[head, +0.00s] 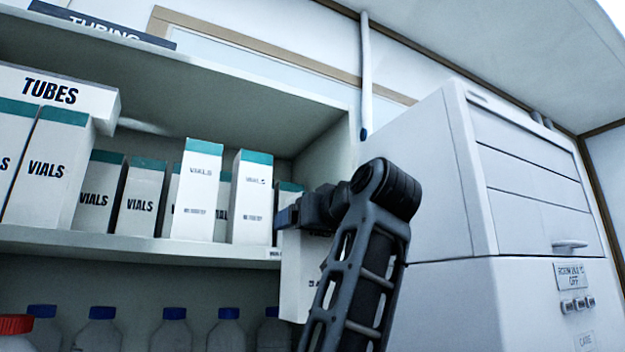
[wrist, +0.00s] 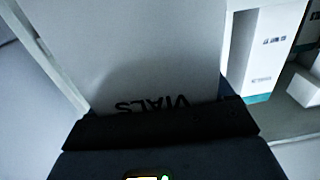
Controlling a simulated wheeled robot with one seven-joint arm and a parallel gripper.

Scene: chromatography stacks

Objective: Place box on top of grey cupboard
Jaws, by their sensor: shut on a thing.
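My gripper (head: 302,214) is shut on a white box (head: 302,275) at the right end of the shelf. The held box hangs below the fingers in the head view, partly hidden by my arm. In the wrist view its pale face (wrist: 150,55) fills the middle, with "VIALS" upside down beside the dark gripper (wrist: 160,125). A tall light grey cupboard (head: 425,185) stands right of the gripper, with a slatted front and a handle. Its top surface is not visible from this low angle.
The shelf (head: 130,248) left of my gripper holds several white, teal-topped VIALS boxes (head: 197,190) and a TUBES box (head: 60,90). Blue-capped bottles (head: 175,330) stand below. The shelf's side panel (head: 325,150) rises behind my gripper. A pipe (head: 365,75) hangs near the cupboard.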

